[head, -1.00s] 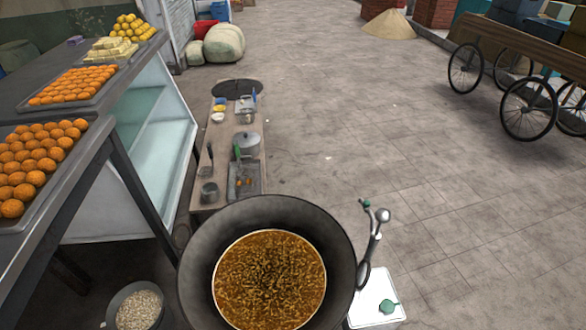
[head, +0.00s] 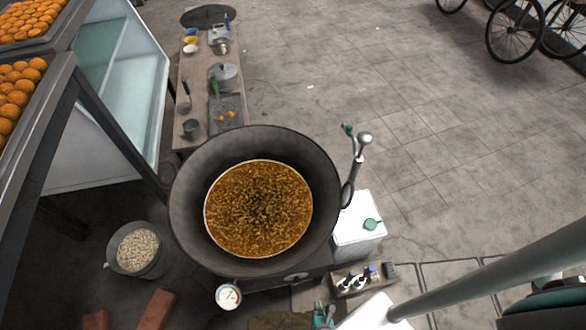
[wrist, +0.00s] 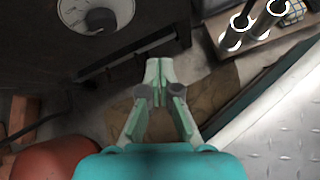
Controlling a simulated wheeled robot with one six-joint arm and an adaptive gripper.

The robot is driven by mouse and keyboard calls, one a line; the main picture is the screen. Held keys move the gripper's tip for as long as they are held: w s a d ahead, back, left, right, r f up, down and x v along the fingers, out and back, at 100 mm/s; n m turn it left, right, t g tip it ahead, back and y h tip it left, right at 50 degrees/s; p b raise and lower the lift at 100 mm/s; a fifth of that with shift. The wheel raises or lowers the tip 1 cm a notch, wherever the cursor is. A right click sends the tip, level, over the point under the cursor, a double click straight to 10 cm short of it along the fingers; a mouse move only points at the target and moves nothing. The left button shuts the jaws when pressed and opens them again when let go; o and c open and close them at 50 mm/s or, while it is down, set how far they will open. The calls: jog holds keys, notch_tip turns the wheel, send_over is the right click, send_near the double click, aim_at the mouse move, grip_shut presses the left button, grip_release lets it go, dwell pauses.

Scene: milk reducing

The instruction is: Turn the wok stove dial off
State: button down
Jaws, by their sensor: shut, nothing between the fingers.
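The black wok (head: 327,215), holding brown frying food in oil, sits on a dark stove (head: 262,284). My teal gripper (head: 320,306) is low in the head view, in front of the stove. In the wrist view my gripper (wrist: 155,68) has its fingertips together and empty, below and right of the dial, apart from it.
A round gauge (head: 228,296) stands left of the gripper. A crate (head: 345,288) of bottles is to the right, beside a white box (head: 362,238). A bucket (head: 138,250) and bricks (head: 155,310) lie left. The paved floor at right is mostly open.

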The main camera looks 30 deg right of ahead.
aim_at(300, 274)
jog(key=w+a+r+n+t, duration=0.1)
jog(key=w+a+n+t, duration=0.2)
jog(key=w+a+n, duration=0.2)
jog(key=shift+w+d+r, duration=0.1)
jog(key=shift+w+d, duration=0.25)
jog(key=shift+w, duration=0.7)
jog(key=shift+w+d+r, duration=0.1)
jog(key=shift+w+d, duration=0.3)
jog(key=shift+w, duration=0.7)
jog(key=shift+w+d+r, duration=0.1)
jog(key=shift+w+d, duration=0.25)
jog(key=shift+w, duration=0.7)
jog(key=shift+d+f, duration=0.1)
jog(key=shift+f, duration=0.15)
jog(key=shift+s+d+r, duration=0.15)
jog(key=shift+s+d, duration=0.15)
jog(key=shift+d, duration=0.3)
jog(key=shift+d, duration=0.2)
jog(key=shift+s+d, duration=0.2)
jog(key=shift+d, duration=0.1)
jog(key=shift+d, duration=0.15)
